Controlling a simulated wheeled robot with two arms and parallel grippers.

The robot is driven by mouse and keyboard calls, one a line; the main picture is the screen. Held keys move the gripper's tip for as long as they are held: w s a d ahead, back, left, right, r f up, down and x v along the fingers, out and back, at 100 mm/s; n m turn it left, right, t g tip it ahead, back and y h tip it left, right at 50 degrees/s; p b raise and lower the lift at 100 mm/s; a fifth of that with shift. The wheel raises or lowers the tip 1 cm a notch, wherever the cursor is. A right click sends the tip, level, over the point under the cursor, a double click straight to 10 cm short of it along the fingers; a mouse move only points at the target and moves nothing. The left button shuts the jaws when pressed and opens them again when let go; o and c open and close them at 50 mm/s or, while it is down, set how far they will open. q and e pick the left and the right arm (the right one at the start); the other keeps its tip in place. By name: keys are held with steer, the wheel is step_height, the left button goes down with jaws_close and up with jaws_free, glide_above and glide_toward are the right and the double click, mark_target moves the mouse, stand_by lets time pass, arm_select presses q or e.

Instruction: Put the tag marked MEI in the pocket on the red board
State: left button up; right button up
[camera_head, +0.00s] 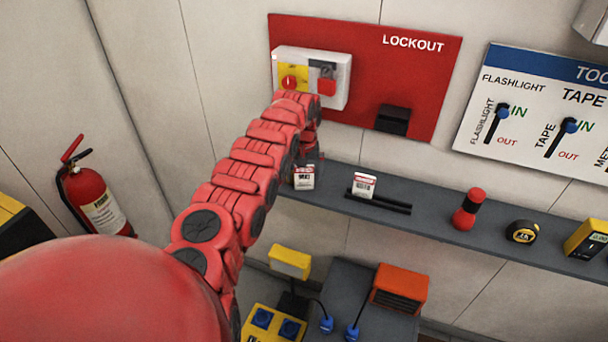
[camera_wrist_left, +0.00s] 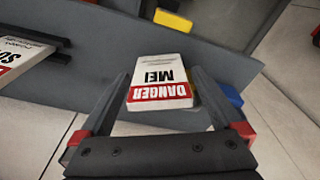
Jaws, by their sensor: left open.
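The white tag with a red DANGER band, marked MEI (camera_wrist_left: 160,80), is at the grey shelf (camera_head: 450,228); it also shows in the head view (camera_head: 304,178). My left gripper (camera_wrist_left: 160,90) is open, with one finger on each side of this tag. In the head view the left gripper (camera_head: 308,158) is partly hidden by its own arm, just above the tag. The red LOCKOUT board (camera_head: 365,40) hangs on the wall above the shelf. Its black pocket (camera_head: 393,119) is at the lower right of the board. My right gripper is not in view.
A second tag (camera_head: 364,186) sits on black rails (camera_head: 380,202) right of the MEI tag. A white box with switches (camera_head: 340,80) is on the board. A red-black cylinder (camera_head: 468,208) and tape measure (camera_head: 522,231) stand farther right. Below are yellow and orange boxes.

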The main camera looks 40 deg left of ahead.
arm_select(q)
steer(key=c, duration=1.3)
steer(key=shift+o, duration=0.2)
steer(key=shift+r, duration=0.2)
